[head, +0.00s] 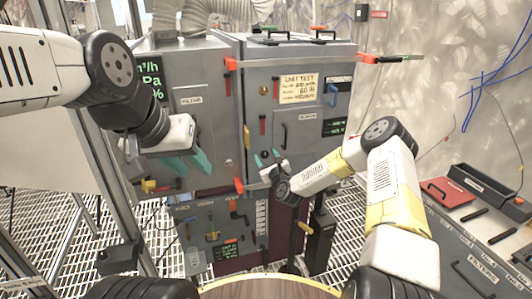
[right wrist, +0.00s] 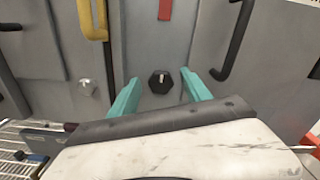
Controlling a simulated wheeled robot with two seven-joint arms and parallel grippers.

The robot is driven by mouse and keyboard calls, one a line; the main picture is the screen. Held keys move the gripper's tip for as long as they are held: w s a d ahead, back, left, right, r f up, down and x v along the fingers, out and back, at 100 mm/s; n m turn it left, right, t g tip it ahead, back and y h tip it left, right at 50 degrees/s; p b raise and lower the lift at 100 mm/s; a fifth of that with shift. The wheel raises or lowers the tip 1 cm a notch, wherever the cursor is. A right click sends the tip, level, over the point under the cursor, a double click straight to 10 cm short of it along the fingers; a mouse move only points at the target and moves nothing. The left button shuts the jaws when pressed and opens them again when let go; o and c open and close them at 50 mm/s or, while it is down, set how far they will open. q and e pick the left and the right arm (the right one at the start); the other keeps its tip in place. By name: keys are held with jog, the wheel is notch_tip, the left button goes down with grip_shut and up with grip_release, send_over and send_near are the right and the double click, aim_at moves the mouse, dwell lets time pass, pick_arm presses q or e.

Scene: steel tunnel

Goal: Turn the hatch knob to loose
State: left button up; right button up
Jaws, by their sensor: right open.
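The hatch knob (right wrist: 160,83) is a dark, faceted knob with a short pale mark near its upper middle, on the grey cabinet door. In the right wrist view it sits between the two teal fingertips of my right gripper (right wrist: 161,92), which are apart with a gap on each side. In the head view my right gripper (head: 268,159) is at the lower part of the cabinet door, and the knob cannot be made out there. My left gripper (head: 189,163) hangs before the left cabinet, its teal fingers apart and empty.
The grey cabinet (head: 295,75) carries a yellow note (head: 298,88) and red corner clamps. A black handle (right wrist: 234,42) stands right of the knob, and a yellow handle (right wrist: 92,20) is at its upper left. A toolbox (head: 490,190) is at the right.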

grip_shut()
